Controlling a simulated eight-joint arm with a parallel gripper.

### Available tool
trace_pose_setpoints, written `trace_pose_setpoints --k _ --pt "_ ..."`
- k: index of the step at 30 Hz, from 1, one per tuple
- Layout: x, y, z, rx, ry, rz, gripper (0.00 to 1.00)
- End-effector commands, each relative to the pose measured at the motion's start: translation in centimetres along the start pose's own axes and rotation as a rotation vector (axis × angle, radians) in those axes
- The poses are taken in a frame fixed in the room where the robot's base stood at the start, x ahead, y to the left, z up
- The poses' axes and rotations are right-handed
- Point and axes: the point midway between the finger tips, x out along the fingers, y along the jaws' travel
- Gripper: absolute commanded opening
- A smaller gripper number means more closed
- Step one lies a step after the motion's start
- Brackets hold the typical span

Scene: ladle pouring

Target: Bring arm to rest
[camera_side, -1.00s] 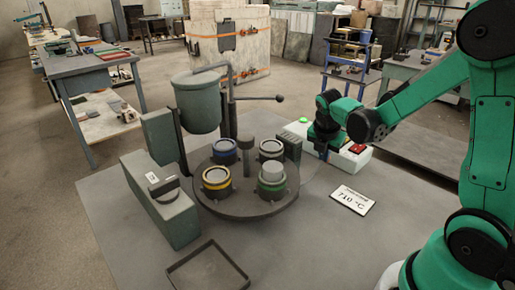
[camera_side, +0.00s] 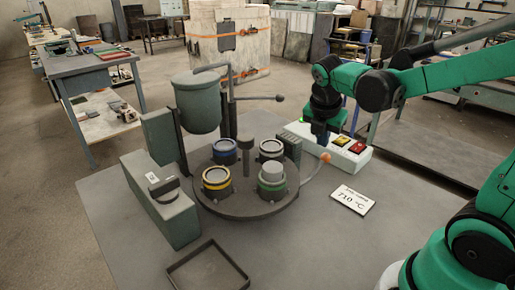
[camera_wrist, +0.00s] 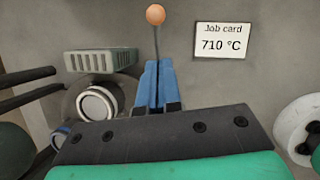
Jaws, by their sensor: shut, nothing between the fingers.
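My gripper (camera_side: 322,138) hangs fingers-down above the white control box in the side view. In the wrist view its blue fingers (camera_wrist: 155,85) are together and hold nothing. A lever with an orange ball (camera_side: 325,157) rises at the right of the round turntable (camera_side: 245,210). The ball also shows beyond the fingertips in the wrist view (camera_wrist: 155,14). The control box (camera_side: 362,158) has a yellow button (camera_side: 341,140) and a red button (camera_side: 357,147); the gripper covers part of it.
The turntable carries several banded cups, one with a yellow band (camera_side: 217,186). A grey pot (camera_side: 197,103) hangs behind them. An empty tray (camera_side: 208,268) lies in front.

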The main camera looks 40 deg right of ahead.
Motion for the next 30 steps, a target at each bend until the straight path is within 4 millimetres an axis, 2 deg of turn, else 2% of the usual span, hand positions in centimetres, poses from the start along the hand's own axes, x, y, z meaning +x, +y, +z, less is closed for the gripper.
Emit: trace_pose_setpoints --k 3,9,17,20,23,30 --pt "-2.2 -0.1 0.2 -0.001 0.000 0.000 0.00" --pt "-5.0 -0.1 0.6 -0.001 0.000 0.001 0.00" --pt "-6.5 -0.1 0.4 0.046 0.005 0.015 0.00" --pt "-6.5 -0.2 -0.7 0.199 0.030 0.063 0.00" --pt "-6.5 -0.2 -2.7 0.468 0.089 0.136 0.00" --pt "-6.3 -0.6 -7.8 1.239 0.377 0.234 0.00"
